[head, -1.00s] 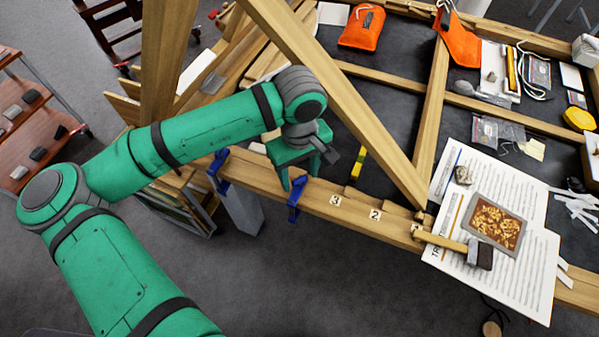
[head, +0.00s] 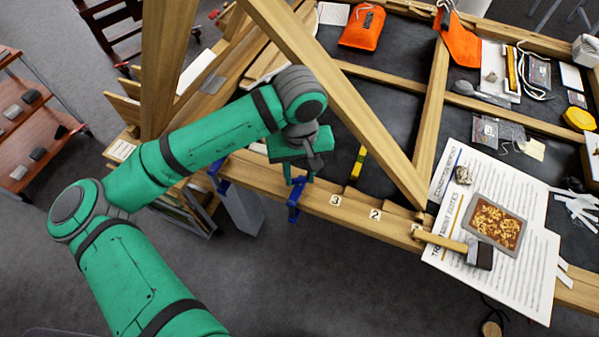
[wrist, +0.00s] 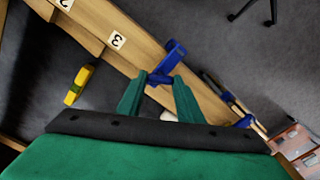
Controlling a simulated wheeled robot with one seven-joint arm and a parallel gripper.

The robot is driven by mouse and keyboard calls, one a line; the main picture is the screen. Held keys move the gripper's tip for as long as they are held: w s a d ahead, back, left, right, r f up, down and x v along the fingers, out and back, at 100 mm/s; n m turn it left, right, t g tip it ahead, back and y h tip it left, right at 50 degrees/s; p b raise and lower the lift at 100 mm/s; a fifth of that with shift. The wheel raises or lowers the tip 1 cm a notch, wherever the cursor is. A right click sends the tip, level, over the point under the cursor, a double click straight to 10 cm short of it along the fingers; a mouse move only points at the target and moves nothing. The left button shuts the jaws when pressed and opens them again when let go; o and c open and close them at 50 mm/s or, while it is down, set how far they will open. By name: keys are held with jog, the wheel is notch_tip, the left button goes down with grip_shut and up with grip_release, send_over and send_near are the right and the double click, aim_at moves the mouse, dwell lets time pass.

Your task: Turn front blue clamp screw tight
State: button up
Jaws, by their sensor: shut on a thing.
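The front blue clamp (head: 294,202) hangs on the wooden beam's front edge, left of the tag marked 3. In the wrist view, the clamp (wrist: 174,52) shows its blue frame and a cross-piece (wrist: 158,79) between my fingertips. My gripper (wrist: 160,83) is shut on the clamp's screw, one dark green finger on each side. In the head view my gripper (head: 299,178) sits at the top of the clamp, and my wrist partly covers it. A second blue clamp (head: 217,168) is further left on the same beam. It also shows in the wrist view (wrist: 243,121).
A diagonal wooden beam (head: 345,105) rises close to the right of my wrist. A yellow level (head: 358,161) lies behind the front beam (head: 320,200). Numbered tags, a hammer (head: 478,254) and papers (head: 535,262) lie to the right. Open floor is in front.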

aim_at(299, 179)
jog(key=m, duration=1.1)
jog(key=shift+m, duration=0.4)
jog(key=m, duration=0.5)
jog(key=shift+m, duration=0.3)
jog(key=m, duration=0.5)
jog(key=shift+m, duration=0.3)
jog(key=o, duration=1.1)
notch_tip(299, 179, up, 11)
jog(key=shift+f, duration=0.1)
